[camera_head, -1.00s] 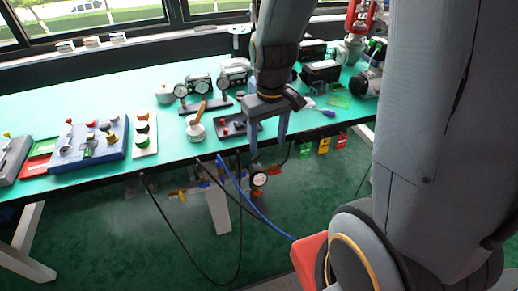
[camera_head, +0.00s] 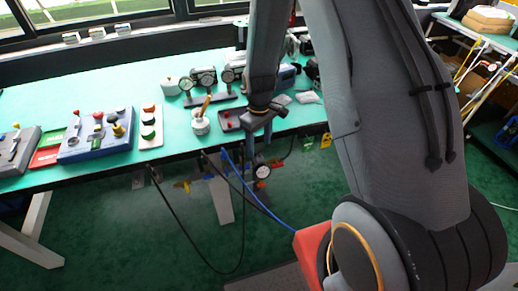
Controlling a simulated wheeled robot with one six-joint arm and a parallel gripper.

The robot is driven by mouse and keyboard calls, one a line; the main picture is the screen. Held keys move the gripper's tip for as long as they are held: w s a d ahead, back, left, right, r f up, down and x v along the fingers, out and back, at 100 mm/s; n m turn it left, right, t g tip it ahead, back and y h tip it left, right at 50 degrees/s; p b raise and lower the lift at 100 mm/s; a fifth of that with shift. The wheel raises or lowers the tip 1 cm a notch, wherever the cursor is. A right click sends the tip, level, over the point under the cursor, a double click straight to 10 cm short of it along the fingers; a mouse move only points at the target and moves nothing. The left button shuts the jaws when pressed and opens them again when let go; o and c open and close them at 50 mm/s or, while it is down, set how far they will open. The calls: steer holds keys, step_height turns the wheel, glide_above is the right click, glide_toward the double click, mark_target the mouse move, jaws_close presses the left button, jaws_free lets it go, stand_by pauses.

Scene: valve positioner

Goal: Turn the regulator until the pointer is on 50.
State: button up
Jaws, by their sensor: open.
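My gripper (camera_head: 258,128) is over the front edge of the green bench, fingers down and open, with nothing seen between them. A round pale-faced dial (camera_head: 262,171) hangs below the bench edge, just under my gripper and apart from it. Two more round dials stand on a dark base at the back of the bench; the left one (camera_head: 186,84) is clear. I cannot tell which part is the regulator's knob. No pointer or number can be read at this size.
A blue hose (camera_head: 258,212) and black cables hang in front.

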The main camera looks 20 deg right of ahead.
mark_target(259, 150)
steer(key=shift+f+p, duration=0.35)
steer(key=shift+f, duration=1.4)
